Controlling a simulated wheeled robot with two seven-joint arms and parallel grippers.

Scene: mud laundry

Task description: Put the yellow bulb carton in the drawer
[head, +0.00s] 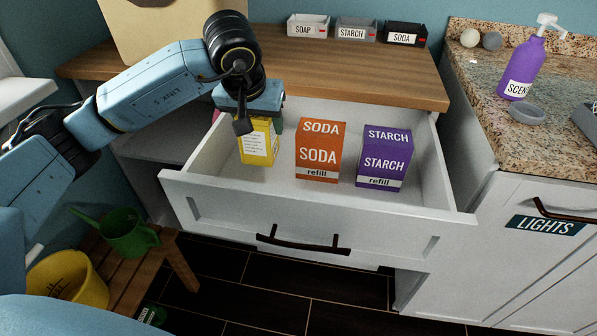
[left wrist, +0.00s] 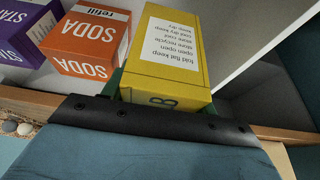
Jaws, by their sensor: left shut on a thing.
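The yellow bulb carton (head: 258,147) is inside the open white drawer (head: 318,212), at its left end. My left gripper (head: 245,118) comes down from above and is shut on the carton's upper part. In the left wrist view, the yellow carton (left wrist: 170,65) juts out from my dark gripper (left wrist: 155,115), with a white text panel on one face. I cannot tell whether its base touches the drawer floor. My right gripper is not in view.
An orange soda box (head: 319,150) and a purple starch box (head: 384,158) stand in the drawer to the right of the carton. Something green (head: 277,125) shows partly behind the carton. The wooden counter (head: 345,72) overhangs the drawer's back.

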